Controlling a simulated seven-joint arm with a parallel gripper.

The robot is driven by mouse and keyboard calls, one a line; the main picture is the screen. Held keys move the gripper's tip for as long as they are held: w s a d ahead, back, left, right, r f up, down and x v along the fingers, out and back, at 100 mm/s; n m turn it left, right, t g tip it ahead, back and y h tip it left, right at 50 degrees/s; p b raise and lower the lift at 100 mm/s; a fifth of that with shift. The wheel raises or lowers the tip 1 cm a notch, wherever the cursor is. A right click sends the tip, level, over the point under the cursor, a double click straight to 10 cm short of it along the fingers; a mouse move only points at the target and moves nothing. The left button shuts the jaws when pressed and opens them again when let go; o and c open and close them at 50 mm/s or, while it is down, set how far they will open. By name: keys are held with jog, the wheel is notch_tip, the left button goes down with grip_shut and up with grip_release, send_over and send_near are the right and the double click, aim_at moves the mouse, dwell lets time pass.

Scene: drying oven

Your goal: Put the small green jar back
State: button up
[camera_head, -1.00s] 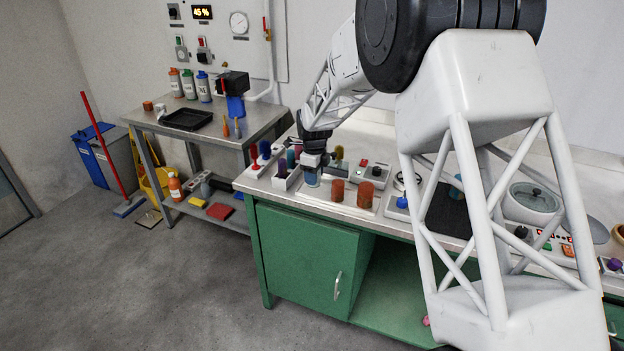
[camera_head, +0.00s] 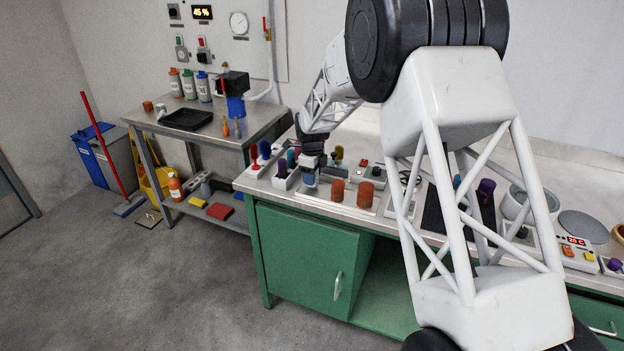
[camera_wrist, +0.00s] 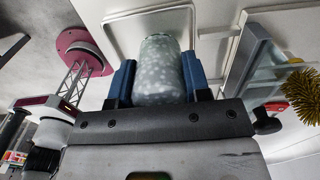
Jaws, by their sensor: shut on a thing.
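My gripper (camera_head: 312,163) is at the left part of the green-fronted bench. In the wrist view its two blue fingers (camera_wrist: 160,80) are shut on a small jar (camera_wrist: 162,62), one on each side. No other small green jar is clear to me.
Two orange-brown jars (camera_head: 337,190) (camera_head: 365,194) stand on the tray just right of my gripper. A small rack (camera_head: 284,182) with dark-topped items stands close on the left. A white box with a red button (camera_head: 371,174) is behind. My arm hides part of the bench on the right.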

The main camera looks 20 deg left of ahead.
jog(key=shift+f, duration=0.75)
jog(key=shift+f, duration=0.1)
jog(key=o, duration=0.9)
notch_tip(320, 180, up, 12)
jog(key=shift+r, duration=0.1)
dwell(0.7)
jog(key=shift+d, duration=0.1)
